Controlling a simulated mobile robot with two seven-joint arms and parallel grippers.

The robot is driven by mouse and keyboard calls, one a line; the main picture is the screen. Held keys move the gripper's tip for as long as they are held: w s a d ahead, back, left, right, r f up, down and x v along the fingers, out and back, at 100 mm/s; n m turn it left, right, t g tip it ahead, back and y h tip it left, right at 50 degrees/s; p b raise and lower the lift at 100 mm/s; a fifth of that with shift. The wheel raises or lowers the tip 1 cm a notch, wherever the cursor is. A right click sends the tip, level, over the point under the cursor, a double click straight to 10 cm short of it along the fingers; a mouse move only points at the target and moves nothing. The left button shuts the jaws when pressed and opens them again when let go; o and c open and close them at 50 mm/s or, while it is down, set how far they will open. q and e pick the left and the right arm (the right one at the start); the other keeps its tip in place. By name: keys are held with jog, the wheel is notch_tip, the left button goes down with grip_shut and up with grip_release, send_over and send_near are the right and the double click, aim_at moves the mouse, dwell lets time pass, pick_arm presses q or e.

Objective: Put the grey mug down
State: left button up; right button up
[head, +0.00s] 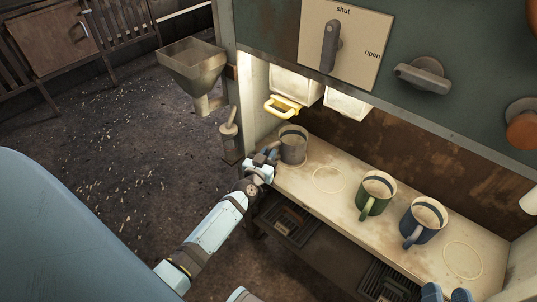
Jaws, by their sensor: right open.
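The grey mug (293,147) is upright at the left end of the pale counter (310,198), a dark band near its rim. I cannot tell whether its base touches the counter. My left gripper (270,157) is at the mug's left side, shut on it where its handle would be; the fingers hide that part. My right gripper (446,294) shows only as two blue fingertips at the bottom right edge, apart and with nothing seen between them. A pale ring mark (329,179) on the counter is empty, right of the grey mug.
A green mug (375,194) and a blue mug (424,220) stand on the counter, handles toward the front. Another empty ring mark (462,260) lies right of them. A yellow handle (283,107) hangs above the grey mug. A metal funnel (193,68) is at the left.

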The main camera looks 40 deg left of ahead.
pick_arm(q)
jog(key=o, duration=0.3)
jog(key=shift+o, duration=0.2)
jog(key=shift+r, duration=0.2)
jog(key=s+d+p, duration=0.2)
jog(key=s, duration=0.9)
jog(key=shift+s+d+p, duration=0.15)
jog(key=shift+s+p, duration=0.2)
jog(key=shift+s, duration=0.05)
pick_arm(e)
jog(key=f, duration=0.1)
jog(key=d+f+g+h, duration=0.1)
jog(key=f, duration=0.1)
jog(key=d+f+g+h, duration=0.1)
jog(key=f, duration=0.1)
jog(key=shift+s+d, duration=0.1)
jog(key=shift+s, duration=0.3)
jog(key=shift+r, duration=0.1)
